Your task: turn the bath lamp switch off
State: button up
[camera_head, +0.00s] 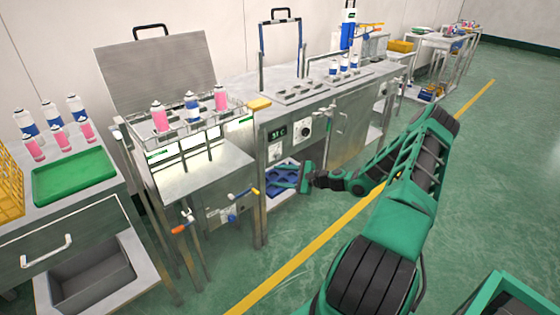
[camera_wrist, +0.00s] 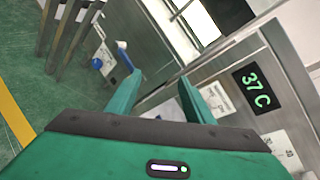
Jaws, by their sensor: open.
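The water bath (camera_head: 205,165) stands left of centre in the head view, with a clear tank and a brightly lit lamp panel (camera_head: 168,163). The lamp glow also shows at the top of the wrist view (camera_wrist: 197,18). I cannot clearly make out the bath lamp switch. In the head view my gripper (camera_head: 292,180) is in front of the cabinet, below the display.
A blue tray (camera_head: 283,176) sits on a low shelf.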

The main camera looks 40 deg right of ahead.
aim_at(279, 157)
jog(key=d+f+m+t+h, duration=0.1)
jog(key=d+m+t+h, duration=0.4)
jog(key=d+m, duration=0.4)
jog(key=shift+n, duration=0.6)
jog(key=w, duration=1.1)
jog(key=shift+w+f, duration=0.1)
jog(key=shift+w, duration=0.1)
jog(key=c, duration=1)
